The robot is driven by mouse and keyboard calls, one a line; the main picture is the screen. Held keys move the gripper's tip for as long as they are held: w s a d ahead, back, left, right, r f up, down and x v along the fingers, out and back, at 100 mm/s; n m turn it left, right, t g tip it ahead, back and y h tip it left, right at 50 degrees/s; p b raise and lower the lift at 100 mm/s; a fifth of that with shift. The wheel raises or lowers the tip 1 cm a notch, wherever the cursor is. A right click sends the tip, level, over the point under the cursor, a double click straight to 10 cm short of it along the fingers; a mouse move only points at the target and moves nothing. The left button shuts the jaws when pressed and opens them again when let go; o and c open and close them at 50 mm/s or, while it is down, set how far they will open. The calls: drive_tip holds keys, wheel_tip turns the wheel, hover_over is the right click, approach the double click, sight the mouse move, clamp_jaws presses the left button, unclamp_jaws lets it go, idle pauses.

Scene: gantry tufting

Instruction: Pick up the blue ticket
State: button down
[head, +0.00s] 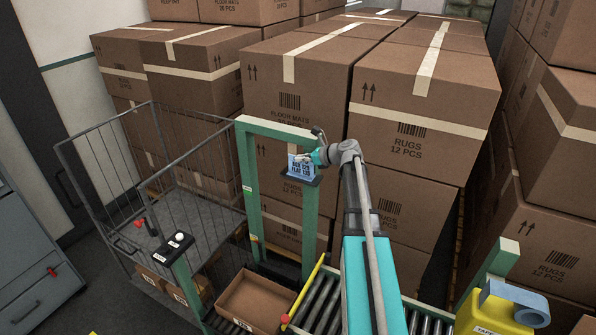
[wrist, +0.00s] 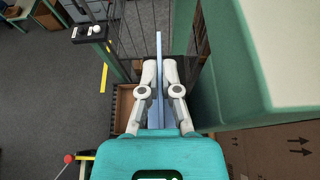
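The blue ticket (head: 299,168) is a small light-blue card with dark printing, upright near the top of the green frame in the head view. A dark ledge or holder shows at its lower edge; I cannot tell whether they touch. My gripper (head: 308,159) is at the ticket, coming from the right. In the wrist view the ticket (wrist: 159,60) is seen edge-on as a thin blue strip between the two pale fingers of my gripper (wrist: 160,70). The fingers are close together against its two faces.
The green frame (head: 247,180) stands beside the ticket; its broad green side fills the right of the wrist view. Stacked cartons (head: 425,85) rise behind. A wire cage cart (head: 165,170) is at left. An open carton (head: 255,300) sits by the rollers (head: 322,298) below.

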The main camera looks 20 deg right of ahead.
sight(300, 176)
drive_tip(key=shift+r, duration=0.1)
drive_tip(key=shift+s+a+r+p, duration=0.1)
drive_tip(key=shift+a+r+p, duration=0.05)
drive_tip(key=shift+r+p, duration=0.3)
wheel_tip(300, 176, up, 6)
drive_tip(key=p, duration=0.7)
drive_tip(key=s+a, duration=1.2)
drive_tip(key=a, duration=0.3)
drive_tip(key=shift+a+b, duration=0.25)
drive_tip(key=shift+b, duration=0.2)
